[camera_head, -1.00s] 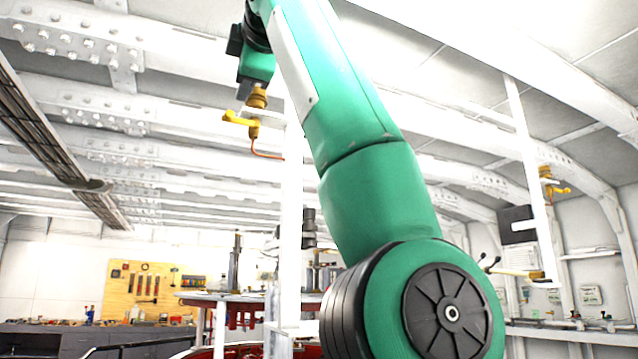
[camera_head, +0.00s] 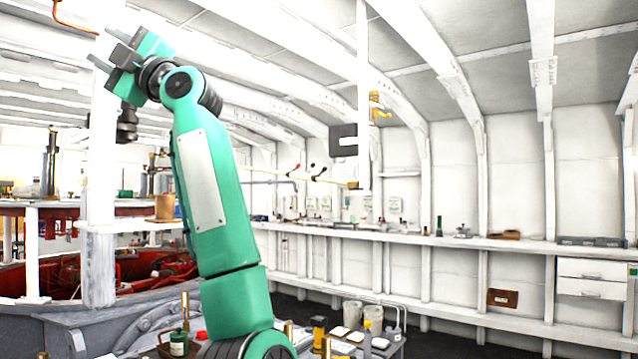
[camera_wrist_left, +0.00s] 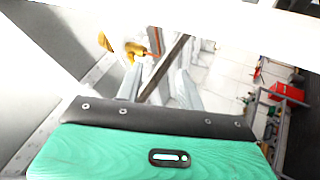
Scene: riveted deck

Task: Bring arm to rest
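My green left arm rises from the bottom centre of the head view and leans left. At its top, my left gripper (camera_head: 106,48) is raised near the ceiling beams, pointing left beside a white post (camera_head: 101,170). Its two grey fingers stand apart, with nothing seen between them. In the left wrist view the gripper (camera_wrist_left: 160,78) also shows its two fingers spread, with a gap between them. My right gripper is in neither view.
A cluttered small table (camera_head: 385,345) with jars and bottles stands low in front. A long white shelf (camera_head: 470,242) runs along the right wall. Red machinery (camera_head: 65,275) is at the left. A yellow valve (camera_head: 378,110) hangs by a post. Air right of the arm looks clear.

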